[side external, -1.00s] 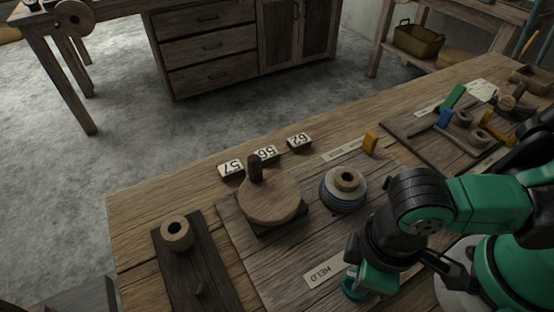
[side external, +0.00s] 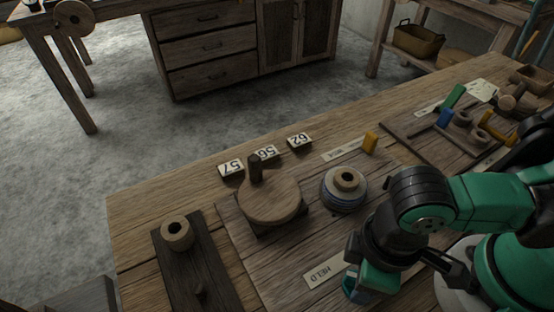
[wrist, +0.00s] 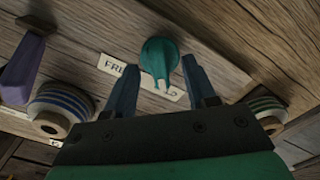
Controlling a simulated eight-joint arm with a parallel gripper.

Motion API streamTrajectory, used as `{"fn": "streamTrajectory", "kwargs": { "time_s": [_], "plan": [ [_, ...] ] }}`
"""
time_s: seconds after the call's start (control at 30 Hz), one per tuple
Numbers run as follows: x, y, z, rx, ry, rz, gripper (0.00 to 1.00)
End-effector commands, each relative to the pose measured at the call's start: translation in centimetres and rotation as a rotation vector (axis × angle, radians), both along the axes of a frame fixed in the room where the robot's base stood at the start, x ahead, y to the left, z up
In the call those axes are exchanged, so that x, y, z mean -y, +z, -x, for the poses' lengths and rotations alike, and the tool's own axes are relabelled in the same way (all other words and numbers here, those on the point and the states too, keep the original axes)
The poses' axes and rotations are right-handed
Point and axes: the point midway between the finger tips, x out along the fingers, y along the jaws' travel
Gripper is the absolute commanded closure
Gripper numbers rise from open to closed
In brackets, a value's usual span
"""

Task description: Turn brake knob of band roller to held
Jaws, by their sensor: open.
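The teal brake knob (wrist: 160,55) has a pale pointer and sits at a white label strip (wrist: 118,68) in the wrist view. The pointer aims down the picture at the strip's middle, between the letters "FR" at left and the partly covered right end. My gripper (wrist: 160,66) is open, one finger on each side of the knob in the wrist picture. Contact cannot be told. The band roller (side external: 344,188) has blue and white stripes and a wooden hub.
A round wooden piece with an upright peg (side external: 270,195) stands left of the roller. A dark board with a wooden ring (side external: 177,233) is at the left.

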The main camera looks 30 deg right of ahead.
Motion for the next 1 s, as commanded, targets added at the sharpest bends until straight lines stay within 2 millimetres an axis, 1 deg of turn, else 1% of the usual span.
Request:
{"fn": "streamTrajectory", "kwargs": {
  "time_s": [0.17,0.4,0.6,0.8,1.0],
  "plan": [
    [0.0,1.1,0.0,0.0,0.0,0.0,0.5],
    [0.0,3.4,0.0,0.0,0.0,0.0,0.5],
    [0.0,4.8,0.0,0.0,0.001,0.0,0.5],
    [0.0,5.4,0.0,0.0,0.001,0.0,0.5],
    [0.0,5.4,0.0,0.0,0.001,0.0,0.5]
  ]
}}
